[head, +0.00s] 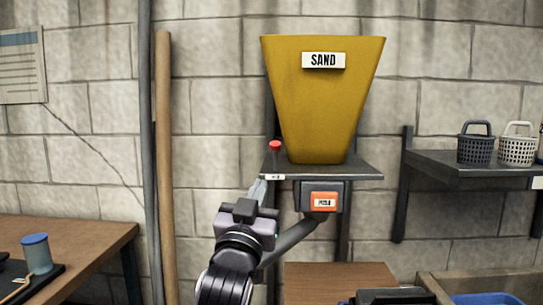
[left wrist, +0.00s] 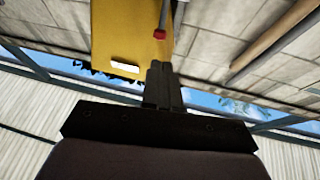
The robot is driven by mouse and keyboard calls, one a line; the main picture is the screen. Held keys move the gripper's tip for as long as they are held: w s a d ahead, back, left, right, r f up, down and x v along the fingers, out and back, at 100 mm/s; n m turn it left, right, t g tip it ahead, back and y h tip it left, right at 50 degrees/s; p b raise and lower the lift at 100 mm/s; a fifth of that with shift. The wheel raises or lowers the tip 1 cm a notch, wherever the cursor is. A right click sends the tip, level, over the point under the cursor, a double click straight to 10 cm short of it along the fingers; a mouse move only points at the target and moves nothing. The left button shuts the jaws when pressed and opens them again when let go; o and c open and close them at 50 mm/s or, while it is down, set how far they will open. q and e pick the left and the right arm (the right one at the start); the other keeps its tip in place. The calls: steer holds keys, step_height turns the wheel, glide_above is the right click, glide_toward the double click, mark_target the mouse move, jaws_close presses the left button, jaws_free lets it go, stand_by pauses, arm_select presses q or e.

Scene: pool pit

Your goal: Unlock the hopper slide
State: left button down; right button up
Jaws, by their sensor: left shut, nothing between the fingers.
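The yellow hopper (head: 322,110) with a SAND label stands on a dark shelf (head: 360,171) against the wall. A red-tipped pin (head: 275,146) stands upright at the shelf's left end. Under the shelf is a dark slide housing with an orange labelled face (head: 324,201). My left gripper (head: 262,184) is shut and empty, just below the shelf's left front edge, under the pin. In the left wrist view the picture is inverted: the closed fingers (left wrist: 161,72) point toward the red tip (left wrist: 160,34), beside the hopper (left wrist: 125,35). I cannot tell whether they touch anything.
A wooden pole (head: 165,160) and a dark pipe (head: 150,200) stand left of the hopper. A wooden bench (head: 90,235) is at the left. A small table (head: 340,274) is below the slide. A right shelf (head: 470,163) holds two baskets.

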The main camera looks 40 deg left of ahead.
arm_select(q)
steer(key=p, duration=0.2)
glide_toward(274, 148)
steer(key=x, duration=0.5)
steer(key=shift+w+a+r, duration=0.1)
steer(key=shift+w, duration=0.1)
steer(key=shift+w+a+r, duration=0.2)
steer(key=shift+w+a, duration=0.15)
steer(key=shift+w, duration=0.25)
steer(key=shift+w+r, duration=0.1)
steer(key=shift+r, duration=0.1)
